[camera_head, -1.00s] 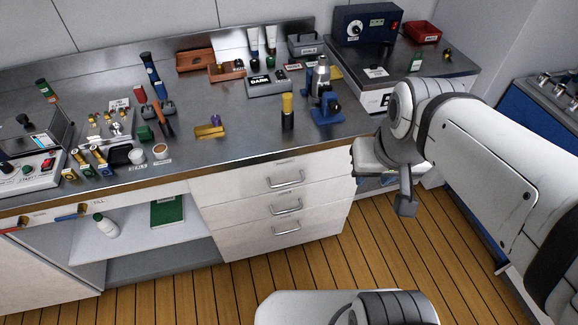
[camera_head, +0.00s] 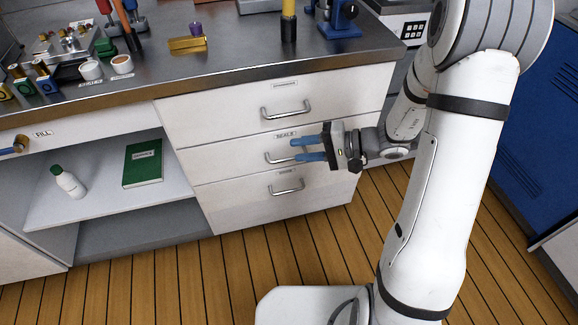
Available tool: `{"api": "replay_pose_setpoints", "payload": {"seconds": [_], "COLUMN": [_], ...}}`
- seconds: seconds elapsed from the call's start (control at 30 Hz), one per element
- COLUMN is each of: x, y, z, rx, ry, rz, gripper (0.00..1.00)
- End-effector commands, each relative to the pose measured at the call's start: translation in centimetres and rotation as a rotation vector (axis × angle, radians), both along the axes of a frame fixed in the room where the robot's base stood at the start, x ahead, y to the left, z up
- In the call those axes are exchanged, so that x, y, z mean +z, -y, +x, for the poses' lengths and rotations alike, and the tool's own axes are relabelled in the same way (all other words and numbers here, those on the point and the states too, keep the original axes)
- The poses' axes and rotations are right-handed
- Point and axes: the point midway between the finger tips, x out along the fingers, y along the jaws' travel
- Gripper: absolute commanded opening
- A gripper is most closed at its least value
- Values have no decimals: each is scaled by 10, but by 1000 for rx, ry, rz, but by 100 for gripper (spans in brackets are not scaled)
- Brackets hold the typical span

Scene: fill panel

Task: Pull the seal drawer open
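The seal drawer (camera_head: 225,162) is the middle of three white drawers under the bench. Its small label above the handle appears to read SEALS. The drawer front looks flush with the others, so it is shut. Its metal bar handle (camera_head: 272,158) is partly hidden behind my gripper. My gripper (camera_head: 301,149) has two blue fingers pointing left, one above the other with a gap between them. It is open, in front of the right end of the handle. I cannot tell whether the fingers touch the bar or stand around it.
The top drawer handle (camera_head: 287,109) is just above my gripper and the bottom drawer handle (camera_head: 287,189) just below. The metal bench top (camera_head: 225,75) overhangs the drawers. An open shelf with a white bottle (camera_head: 67,182) and a green book (camera_head: 142,164) is left. The wooden floor in front is clear.

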Motion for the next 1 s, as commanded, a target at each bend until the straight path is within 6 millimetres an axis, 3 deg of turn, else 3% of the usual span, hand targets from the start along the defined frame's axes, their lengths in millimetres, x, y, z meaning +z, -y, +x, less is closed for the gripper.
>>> {"api": "replay_pose_setpoints", "payload": {"seconds": [0.03,0.1,0.2,0.3,0.47,0.8,1.0], "x": [-48,-80,-117,-141,-155,-161,-163], "y": [4,11,21,29,31,-14,-31], "z": [14,31,50,62,72,95,105], "rx": [-60,-140,-237,-307,-351,-349,-351], "ry": [1,21,49,71,87,88,87], "rz": [43,89,128,146,153,153,153], "gripper": [33,33,33,33,33,33,33]}}
